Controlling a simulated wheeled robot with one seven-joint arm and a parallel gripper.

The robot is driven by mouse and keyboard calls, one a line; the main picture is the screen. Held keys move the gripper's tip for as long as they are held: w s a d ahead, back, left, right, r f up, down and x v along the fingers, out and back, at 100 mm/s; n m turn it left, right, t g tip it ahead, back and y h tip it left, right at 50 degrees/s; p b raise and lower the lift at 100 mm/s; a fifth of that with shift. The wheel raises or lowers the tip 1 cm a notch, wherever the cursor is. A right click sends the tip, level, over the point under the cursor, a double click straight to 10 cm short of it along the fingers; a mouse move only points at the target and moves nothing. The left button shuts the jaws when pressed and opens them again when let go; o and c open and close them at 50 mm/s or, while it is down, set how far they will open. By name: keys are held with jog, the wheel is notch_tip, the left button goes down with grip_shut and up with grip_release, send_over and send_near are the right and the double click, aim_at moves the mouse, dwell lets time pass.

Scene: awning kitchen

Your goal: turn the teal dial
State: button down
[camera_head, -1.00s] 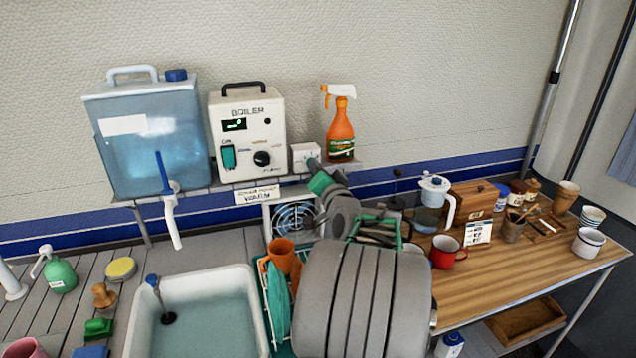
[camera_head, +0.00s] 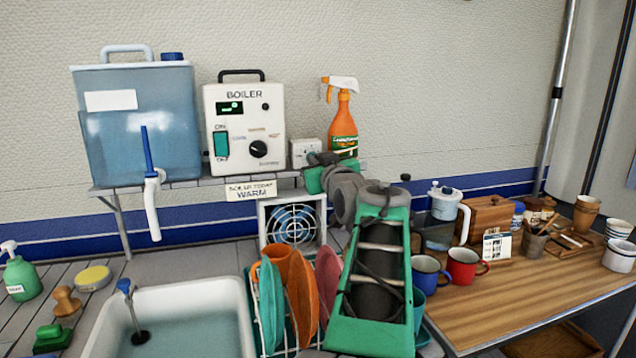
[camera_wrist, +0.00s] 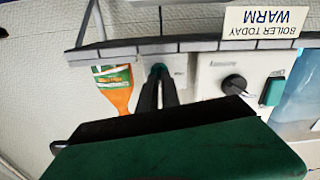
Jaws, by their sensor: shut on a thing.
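A small white box (camera_head: 304,152) stands on the shelf between the boiler and the orange spray bottle. My gripper (camera_head: 313,158) reaches its front from the right, and the black fingers hide part of its face. In the wrist view, which looks upside down, the two fingers (camera_wrist: 159,76) are close together. Their tips are shut on the teal dial (camera_wrist: 159,68) on the front of the white box (camera_wrist: 179,64). Only a little of the dial shows between and above the tips. How far it is turned cannot be told.
The boiler (camera_head: 243,128) with its black knob stands left of the box, and the spray bottle (camera_head: 344,122) close on its right. A warm sign (camera_head: 250,190) hangs on the shelf edge. Below are a fan (camera_head: 292,226), a plate rack and a sink (camera_head: 180,320).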

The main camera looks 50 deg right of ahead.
jog(key=shift+w+a+f+n+b, duration=0.1)
jog(key=shift+n+b, duration=2.4)
jog(key=shift+b, duration=0.05)
jog(key=shift+f+n+b, duration=0.1)
jog(key=shift+n+b, duration=2.4)
jog(key=c, duration=1.6)
grip_release()
jog(key=shift+r, duration=0.1)
jog(key=shift+o, duration=0.2)
jog(key=v, duration=0.8)
